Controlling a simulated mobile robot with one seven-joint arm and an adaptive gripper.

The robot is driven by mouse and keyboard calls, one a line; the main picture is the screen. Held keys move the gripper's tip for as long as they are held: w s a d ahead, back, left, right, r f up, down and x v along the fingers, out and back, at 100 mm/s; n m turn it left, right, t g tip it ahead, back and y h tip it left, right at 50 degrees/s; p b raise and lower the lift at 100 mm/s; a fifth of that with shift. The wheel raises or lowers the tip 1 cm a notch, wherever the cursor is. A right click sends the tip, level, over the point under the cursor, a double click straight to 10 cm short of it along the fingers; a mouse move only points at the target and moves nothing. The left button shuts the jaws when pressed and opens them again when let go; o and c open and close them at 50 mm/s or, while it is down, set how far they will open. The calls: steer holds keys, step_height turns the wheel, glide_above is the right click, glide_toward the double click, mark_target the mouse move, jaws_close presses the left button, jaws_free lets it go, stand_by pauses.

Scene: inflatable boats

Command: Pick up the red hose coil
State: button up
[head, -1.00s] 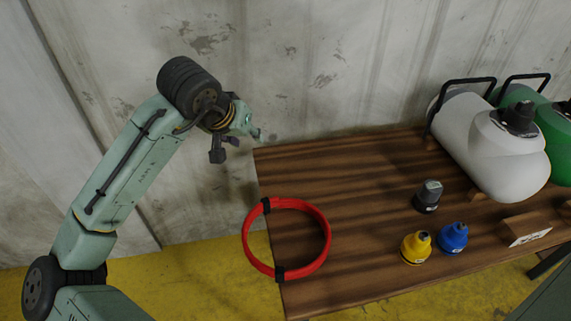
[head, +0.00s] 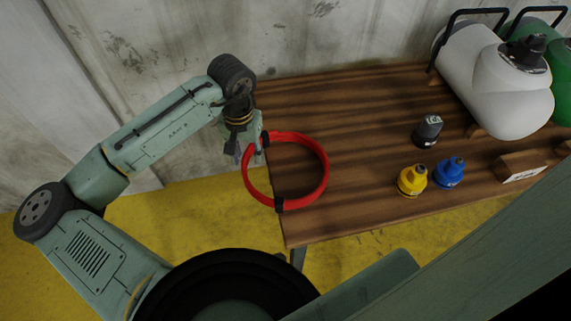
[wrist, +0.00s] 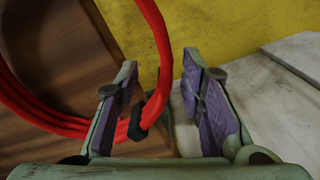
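The red hose coil (head: 325,168) lies at the left end of the wooden table, and its left side overhangs the edge. Two black bands hold it. My gripper (head: 248,157) points downward at the coil's upper left part, close to one band. In the wrist view my gripper (wrist: 160,70) is open, with purple pads on both fingers. A stretch of the red hose coil (wrist: 159,45) and a black band appear in the gap between the fingers. The left finger hides some of the hose. I cannot tell how deep the hose sits between the pads.
On the wooden table (head: 360,120) stand a dark grey bottle (head: 428,131), a yellow bottle (head: 412,180) and a blue bottle (head: 449,173). A white tank (head: 505,85) and a green tank (head: 563,75) are at the right. Yellow floor is left of the table.

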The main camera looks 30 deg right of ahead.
steer(key=shift+f, duration=0.8)
steer(key=shift+c, duration=0.2)
jaws_close()
